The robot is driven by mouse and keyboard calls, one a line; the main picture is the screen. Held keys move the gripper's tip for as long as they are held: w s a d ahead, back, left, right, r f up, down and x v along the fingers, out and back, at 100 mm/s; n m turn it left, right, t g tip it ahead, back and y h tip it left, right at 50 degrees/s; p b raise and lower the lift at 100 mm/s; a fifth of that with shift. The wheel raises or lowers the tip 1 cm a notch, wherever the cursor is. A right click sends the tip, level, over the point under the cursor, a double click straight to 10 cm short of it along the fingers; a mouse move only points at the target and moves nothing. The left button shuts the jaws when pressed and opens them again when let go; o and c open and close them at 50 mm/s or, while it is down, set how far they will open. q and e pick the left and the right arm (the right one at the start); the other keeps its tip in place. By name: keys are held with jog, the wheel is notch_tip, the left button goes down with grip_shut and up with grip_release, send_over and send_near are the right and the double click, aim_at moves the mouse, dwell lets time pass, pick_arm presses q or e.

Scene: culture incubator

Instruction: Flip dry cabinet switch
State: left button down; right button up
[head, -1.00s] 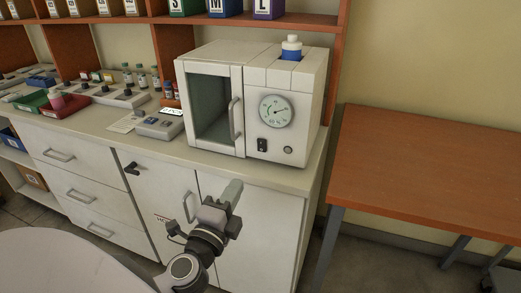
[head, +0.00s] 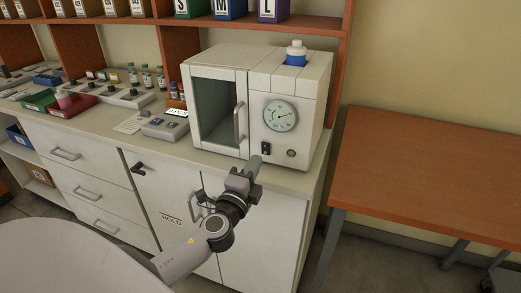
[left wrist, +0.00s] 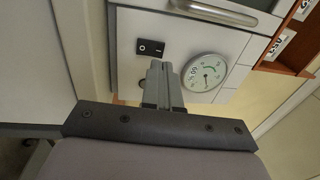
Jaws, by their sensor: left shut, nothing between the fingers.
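The white dry cabinet (head: 289,84) stands on the counter, with a glass door (head: 215,108) at its left and a round gauge (head: 281,115) on its front panel. Its small black rocker switch (head: 266,148) sits below the gauge and also shows in the left wrist view (left wrist: 150,47). My left gripper (head: 254,164) is shut and empty, its tips just below and slightly left of the switch in the head view. In the left wrist view its fingers (left wrist: 160,67) appear beside the switch, and I see no clear contact. My right gripper is out of view.
A round button (head: 291,153) is right of the switch. The door handle (head: 239,122) sticks out at its left. A white bottle with a blue band (head: 296,53) stands on top of the cabinet. A small device (head: 165,128) lies to the left on the counter. The wooden table (head: 430,170) is bare.

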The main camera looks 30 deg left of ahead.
aim_at(264, 145)
pick_arm(q)
jog(key=shift+p+x, duration=0.35)
jog(key=shift+x, duration=2.05)
jog(key=shift+w+a, duration=0.1)
jog(key=shift+w, duration=0.05)
jog(key=shift+r, duration=0.1)
